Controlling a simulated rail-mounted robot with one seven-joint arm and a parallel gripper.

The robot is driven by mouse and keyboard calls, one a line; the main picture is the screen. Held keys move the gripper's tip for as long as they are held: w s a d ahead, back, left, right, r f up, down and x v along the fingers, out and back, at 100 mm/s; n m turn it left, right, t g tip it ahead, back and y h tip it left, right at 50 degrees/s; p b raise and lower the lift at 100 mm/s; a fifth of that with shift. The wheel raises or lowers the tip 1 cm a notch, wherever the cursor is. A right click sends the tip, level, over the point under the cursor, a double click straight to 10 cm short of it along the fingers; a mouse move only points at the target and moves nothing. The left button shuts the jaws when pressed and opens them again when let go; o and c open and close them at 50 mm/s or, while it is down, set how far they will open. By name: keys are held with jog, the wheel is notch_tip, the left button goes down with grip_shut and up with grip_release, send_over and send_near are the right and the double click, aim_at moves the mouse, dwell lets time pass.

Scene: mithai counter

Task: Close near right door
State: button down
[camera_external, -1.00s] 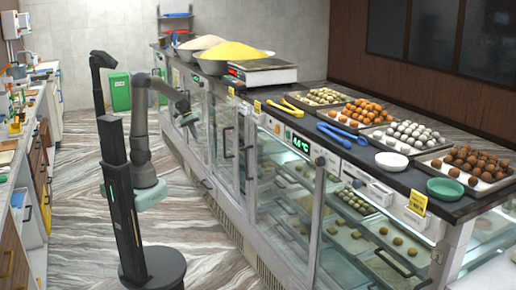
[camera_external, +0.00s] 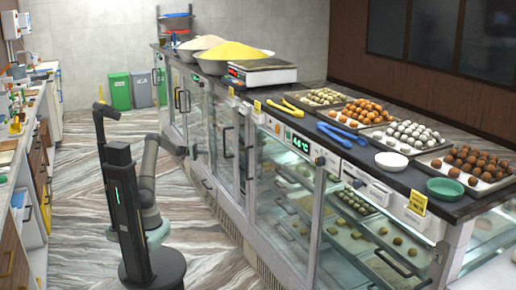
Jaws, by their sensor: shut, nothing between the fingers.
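A long counter has several glass doors along its front. One pair, with dark upright handles, is in the middle: a left door (camera_external: 217,135) and a right door (camera_external: 240,165). Nearer the camera are wide framed glass panels (camera_external: 290,205). At the far end is another glass door (camera_external: 178,115) with dark handles. I cannot tell for sure which one the task names, nor whether any stands slightly ajar. My gripper (camera_external: 193,152) is small in this view, shut and empty, low in front of the counter, left of the middle doors. I cannot tell whether it touches glass.
Trays of sweets (camera_external: 405,135), a scale (camera_external: 262,71) and bowls of powder (camera_external: 230,57) stand on the counter top. Cabinets with drawers (camera_external: 35,165) line the left side. Bins (camera_external: 120,90) stand at the back wall. The patterned floor between is clear.

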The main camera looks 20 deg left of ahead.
jog(key=d+b, duration=0.3)
jog(key=d, duration=0.8)
jog(key=shift+s+d, duration=0.2)
jog(key=shift+s, duration=0.25)
